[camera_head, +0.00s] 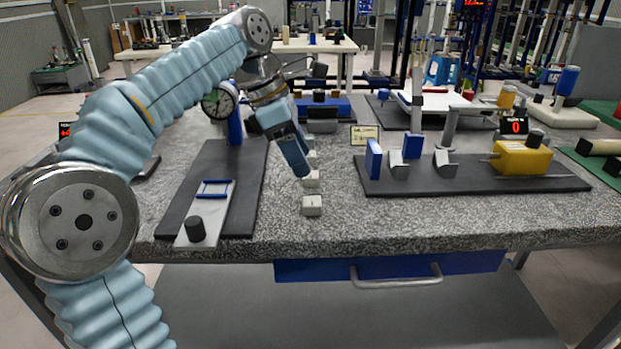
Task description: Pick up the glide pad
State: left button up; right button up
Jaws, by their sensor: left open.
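Several small pale grey blocks, which look like the glide pads, stand in a row on the speckled stone worktop. The nearest block (312,206) is fully in view. A second block (312,179) sits just behind it, and others farther back are partly covered by my gripper. My left gripper (303,171) reaches down from the upper left, its blue fingers beside the second block. I see no block held in it. The gap between its fingers is hard to make out from this side. My right gripper is out of view.
A dark plate with a dial gauge (219,103) and a sliding piece lies left of the row. Right of it, a dark base (478,180) carries blue and metal blocks and a yellow unit (521,157). The worktop in front of the row is clear.

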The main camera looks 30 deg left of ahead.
aim_at(310, 179)
pick_arm(q)
jog(key=shift+x, duration=1.9)
jog(key=shift+w+a, duration=0.1)
jog(key=shift+a, duration=0.1)
jog(key=shift+c, duration=0.2)
jog(key=c, duration=1.1)
